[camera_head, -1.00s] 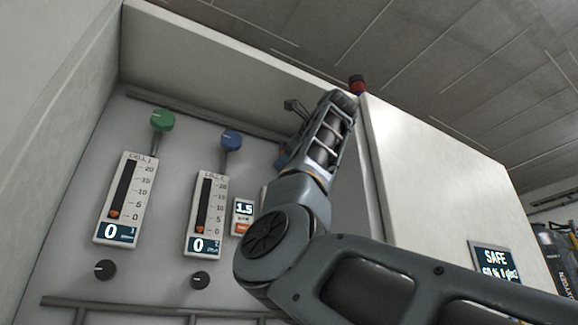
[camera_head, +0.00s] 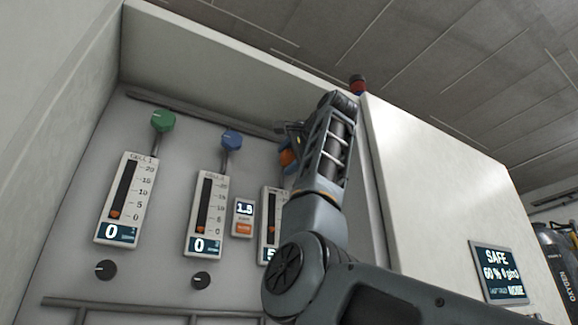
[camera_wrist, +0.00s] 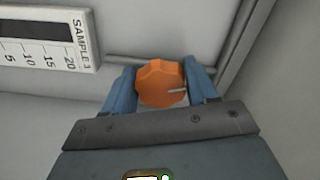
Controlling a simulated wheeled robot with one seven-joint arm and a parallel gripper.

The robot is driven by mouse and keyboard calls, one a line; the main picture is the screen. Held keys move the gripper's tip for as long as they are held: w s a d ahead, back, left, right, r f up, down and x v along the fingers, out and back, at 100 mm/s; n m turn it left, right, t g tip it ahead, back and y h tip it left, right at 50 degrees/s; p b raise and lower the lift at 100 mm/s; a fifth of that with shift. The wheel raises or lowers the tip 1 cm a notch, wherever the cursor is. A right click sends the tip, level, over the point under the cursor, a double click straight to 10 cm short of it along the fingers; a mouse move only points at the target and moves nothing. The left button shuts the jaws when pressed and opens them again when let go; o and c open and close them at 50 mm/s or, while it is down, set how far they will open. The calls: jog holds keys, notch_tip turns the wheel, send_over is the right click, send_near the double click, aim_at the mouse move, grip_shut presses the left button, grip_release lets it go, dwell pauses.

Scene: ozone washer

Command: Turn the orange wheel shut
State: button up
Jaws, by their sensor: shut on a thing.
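The orange wheel (camera_wrist: 160,82) is a faceted knob with a pale mark on its face, in the middle of the wrist view. My gripper (camera_wrist: 160,88) has its two blue fingers on either side of the wheel, shut on it. In the head view, the orange wheel (camera_head: 287,157) shows only as a small patch at the left of my wrist. My gripper's fingers are mostly hidden there behind my arm. The gauge labelled SAMPLE 3 (camera_wrist: 45,38) is beside the wheel in the wrist view. In the head view a third gauge (camera_head: 270,226) is partly covered by my arm and its display shows a 5.
A green wheel (camera_head: 162,121) and a blue wheel (camera_head: 231,140) sit above two gauges reading 0. A white cabinet wall (camera_head: 435,190) is close on my arm's right, with a SAFE screen (camera_head: 497,272).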

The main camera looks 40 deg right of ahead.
jog(key=n, duration=0.7)
jog(key=shift+d+f, duration=0.1)
jog(key=shift+f, duration=0.25)
jog(key=n, duration=0.3)
jog(key=shift+n, duration=0.4)
jog(key=shift+d+f+n, duration=0.1)
jog(key=shift+n, duration=1.6)
jog(key=o, duration=1)
jog(key=shift+c, duration=0.2)
jog(key=shift+o, duration=0.2)
jog(key=shift+s, duration=0.1)
jog(key=b+v, duration=0.3)
jog(key=v, duration=0.4)
jog(key=shift+s, duration=0.35)
